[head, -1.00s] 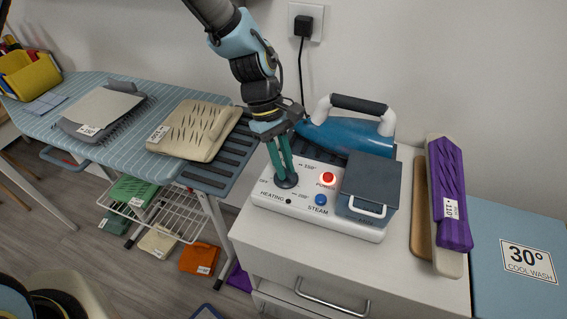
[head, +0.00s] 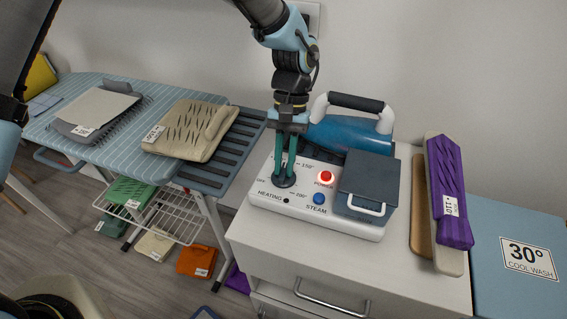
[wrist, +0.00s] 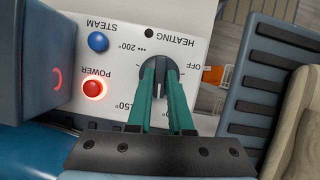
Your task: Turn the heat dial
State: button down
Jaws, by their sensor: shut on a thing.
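The heat dial (head: 284,181) is a dark round knob on the white control panel of the steam iron station (head: 262,201). It also shows in the wrist view (wrist: 158,66), between the marks OFF, 150° and 200°. My gripper (head: 286,174) points down at the panel with its green fingers shut on the dial, one on each side. The fingers also show in the wrist view (wrist: 160,90) and hide part of the dial. The red POWER button (head: 326,177) glows, and the blue STEAM button (head: 319,198) is beside it.
A blue iron (head: 345,133) stands behind a dark grey box (head: 370,178) on the station, right of my gripper. The striped ironing board (head: 75,125) is to the left. A purple folded item (head: 447,190) lies on the right.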

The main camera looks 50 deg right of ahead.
jog(key=m+t, duration=0.1)
jog(key=m, duration=0.3)
jog(key=shift+s+d+t+b, duration=0.1)
jog(key=shift+s+t+b, duration=0.05)
jog(key=shift+t+b, duration=0.25)
jog(key=shift+m+t, duration=0.6)
jog(key=shift+m, duration=1.2)
jog(key=shift+s+m, duration=0.1)
jog(key=shift+m, duration=0.2)
jog(key=c, duration=0.8)
grip_release()
jog(key=shift+b, duration=0.3)
jog(key=b+v, duration=0.2)
jog(key=v, duration=0.8)
jog(key=shift+s+d+r+b, duration=0.1)
jog(key=shift+d+r+b, duration=0.15)
jog(key=shift+r+b, duration=0.1)
